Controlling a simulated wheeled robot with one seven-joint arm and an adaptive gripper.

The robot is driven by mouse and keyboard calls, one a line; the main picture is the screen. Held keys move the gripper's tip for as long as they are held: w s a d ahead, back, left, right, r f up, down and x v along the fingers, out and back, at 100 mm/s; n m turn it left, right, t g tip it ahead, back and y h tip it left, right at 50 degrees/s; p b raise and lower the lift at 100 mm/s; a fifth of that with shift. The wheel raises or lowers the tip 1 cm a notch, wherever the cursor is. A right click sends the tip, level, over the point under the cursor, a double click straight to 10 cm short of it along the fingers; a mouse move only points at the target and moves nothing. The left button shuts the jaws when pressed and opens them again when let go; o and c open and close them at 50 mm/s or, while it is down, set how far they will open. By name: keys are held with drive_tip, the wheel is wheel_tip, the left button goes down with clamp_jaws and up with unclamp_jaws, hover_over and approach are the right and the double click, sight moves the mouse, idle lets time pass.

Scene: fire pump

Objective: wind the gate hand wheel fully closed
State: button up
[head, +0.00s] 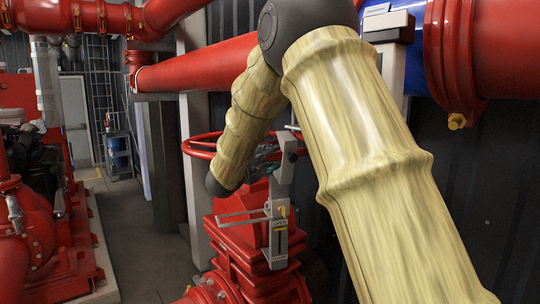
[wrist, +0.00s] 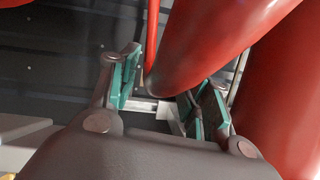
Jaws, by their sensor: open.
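The red hand wheel (head: 198,153) sits on top of the red gate valve body (head: 262,246) in the head view. Its left rim shows; much of the rest is hidden behind my yellowish arm. My gripper (wrist: 166,88) is open in the wrist view, its teal-padded fingers apart. A thin red bar (wrist: 152,42) runs upright beyond the gap between the fingers; I cannot tell whether it is the wheel rim. I see no clear contact with the wheel. A grey bracket with a position plate (head: 279,222) stands in front of the wheel.
A large red pipe (head: 205,68) crosses behind and above the wheel. A thick red pipe (wrist: 215,40) also lies close beyond the fingers in the wrist view. Red pump equipment (head: 35,235) stands at the left. The grey floor (head: 150,245) between is clear.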

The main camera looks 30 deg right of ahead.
clamp_jaws()
idle(0.3)
